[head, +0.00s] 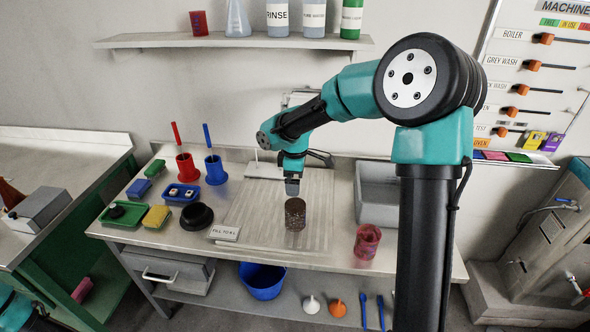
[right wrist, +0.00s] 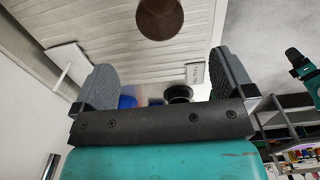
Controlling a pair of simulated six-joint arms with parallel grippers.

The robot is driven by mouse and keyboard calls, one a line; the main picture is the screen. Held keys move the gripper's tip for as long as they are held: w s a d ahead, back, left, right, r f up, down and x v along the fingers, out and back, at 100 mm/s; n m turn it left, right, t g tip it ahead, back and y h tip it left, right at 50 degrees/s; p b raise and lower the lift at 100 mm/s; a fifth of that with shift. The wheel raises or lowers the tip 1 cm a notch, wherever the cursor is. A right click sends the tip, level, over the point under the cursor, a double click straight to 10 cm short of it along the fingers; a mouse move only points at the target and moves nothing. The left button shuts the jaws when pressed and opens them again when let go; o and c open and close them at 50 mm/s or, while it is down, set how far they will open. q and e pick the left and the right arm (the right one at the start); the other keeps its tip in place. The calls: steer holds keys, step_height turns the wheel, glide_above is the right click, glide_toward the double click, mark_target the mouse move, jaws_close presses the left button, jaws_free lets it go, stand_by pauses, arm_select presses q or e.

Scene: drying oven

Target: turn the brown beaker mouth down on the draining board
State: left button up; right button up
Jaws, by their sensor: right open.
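The brown beaker (head: 295,214) stands on the ribbed draining board (head: 255,205), near its front right part. In the right wrist view the beaker (right wrist: 160,18) shows a plain, round brown face with no clear hollow, so it looks mouth down. My right gripper (head: 292,187) is just above the beaker in the head view. In the right wrist view the gripper (right wrist: 165,75) has its two fingers wide apart with nothing between them, and the beaker lies beyond the tips. My left gripper is out of view; only a bit of that arm shows at the lower left.
A small label plate (head: 224,232) and a black round piece (head: 196,216) lie left of the beaker. A red mottled cup (head: 367,241) stands to the right, in front of the sink (head: 378,190). Red (head: 187,167) and blue (head: 215,170) holders stand at the back left.

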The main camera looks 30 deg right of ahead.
steer(key=shift+r, duration=1.7)
